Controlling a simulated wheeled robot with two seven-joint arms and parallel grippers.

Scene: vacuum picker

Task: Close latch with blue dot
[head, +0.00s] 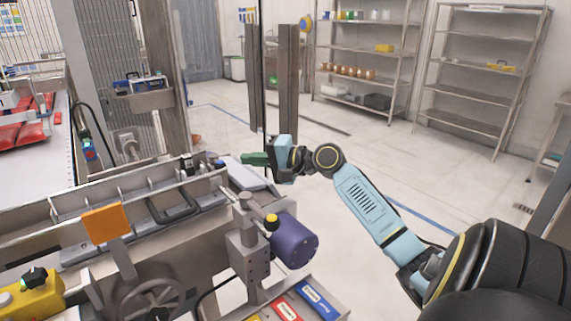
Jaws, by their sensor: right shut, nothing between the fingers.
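A small dark fitting with a blue spot (219,164) sits at the far right end of the machine's rail. It is too small to tell for sure that it is the latch, or whether it is open or closed. My right gripper (254,158), with green fingers and a light blue body, is shut and empty. In the picture it is just right of the blue-spotted fitting, with a small gap between them, above a grey flat panel (243,172). My left gripper is not in view.
The metal machine (150,200) fills the lower left. It carries an orange plate (106,221), a purple motor (293,240), a handwheel (152,302) and a yellow control box (32,297). Shelves (365,50) stand at the back. The floor to the right is mostly clear.

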